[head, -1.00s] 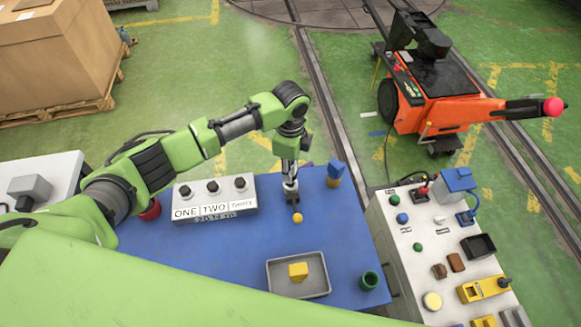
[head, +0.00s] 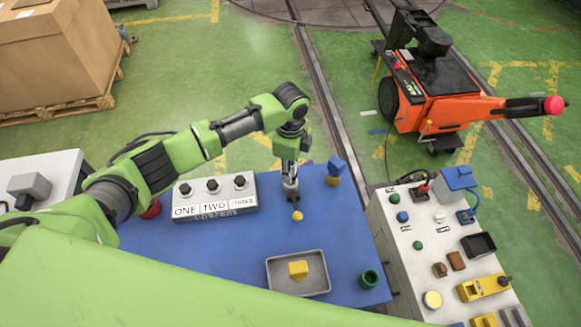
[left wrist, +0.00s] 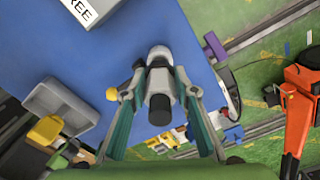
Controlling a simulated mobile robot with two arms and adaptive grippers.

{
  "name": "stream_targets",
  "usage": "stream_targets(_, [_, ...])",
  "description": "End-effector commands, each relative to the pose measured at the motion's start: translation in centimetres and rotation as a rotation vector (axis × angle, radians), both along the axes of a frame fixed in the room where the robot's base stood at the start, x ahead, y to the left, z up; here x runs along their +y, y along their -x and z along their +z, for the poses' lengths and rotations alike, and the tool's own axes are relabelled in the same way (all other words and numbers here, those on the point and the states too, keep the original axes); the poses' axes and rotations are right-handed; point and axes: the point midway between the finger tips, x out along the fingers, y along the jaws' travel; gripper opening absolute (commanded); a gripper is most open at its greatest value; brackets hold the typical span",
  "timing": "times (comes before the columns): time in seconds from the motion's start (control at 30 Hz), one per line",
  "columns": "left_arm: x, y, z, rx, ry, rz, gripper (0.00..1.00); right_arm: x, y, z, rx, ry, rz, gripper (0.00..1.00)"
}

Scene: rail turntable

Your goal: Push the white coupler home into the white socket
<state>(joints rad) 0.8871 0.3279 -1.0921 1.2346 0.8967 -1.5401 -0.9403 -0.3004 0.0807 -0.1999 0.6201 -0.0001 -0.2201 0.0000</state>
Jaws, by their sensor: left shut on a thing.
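My left gripper (head: 291,190) points down over the blue table (head: 230,265). In the left wrist view, the left gripper (left wrist: 160,88) is shut on a white coupler (left wrist: 160,57) with a dark grey end, held between its two fingers. In the head view the coupler is mostly hidden by the gripper. I cannot pick out the white socket for certain in either view. My right gripper is not in view.
A panel (head: 214,208) marked ONE, TWO, THREE has three dark knobs. A grey tray (head: 320,284) and green cup (head: 369,279) stand nearer. A control desk (head: 408,262) is at right.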

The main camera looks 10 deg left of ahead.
Motion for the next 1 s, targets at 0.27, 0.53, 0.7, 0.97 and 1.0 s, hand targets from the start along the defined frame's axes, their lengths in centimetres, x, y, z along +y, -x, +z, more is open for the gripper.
stream_targets(0.27, [0.0, 0.0, -0.8, -0.001, 0.001, 0.0, 0.02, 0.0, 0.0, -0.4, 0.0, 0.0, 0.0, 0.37])
stream_targets(0.53, [0.0, 0.0, -1.4, -0.001, 0.001, 0.0, 0.02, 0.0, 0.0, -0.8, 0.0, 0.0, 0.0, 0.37])
stream_targets(0.7, [0.0, 0.0, -1.9, -0.001, 0.001, 0.0, 0.02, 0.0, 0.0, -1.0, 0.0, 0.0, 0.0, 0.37])
stream_targets(0.97, [0.0, 0.0, -2.5, -0.001, 0.001, 0.0, 0.02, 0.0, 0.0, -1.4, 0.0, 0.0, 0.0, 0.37])
stream_targets(1.0, [0.0, 0.0, -2.6, -0.001, 0.001, 0.0, 0.02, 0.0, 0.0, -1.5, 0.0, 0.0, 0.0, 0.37])
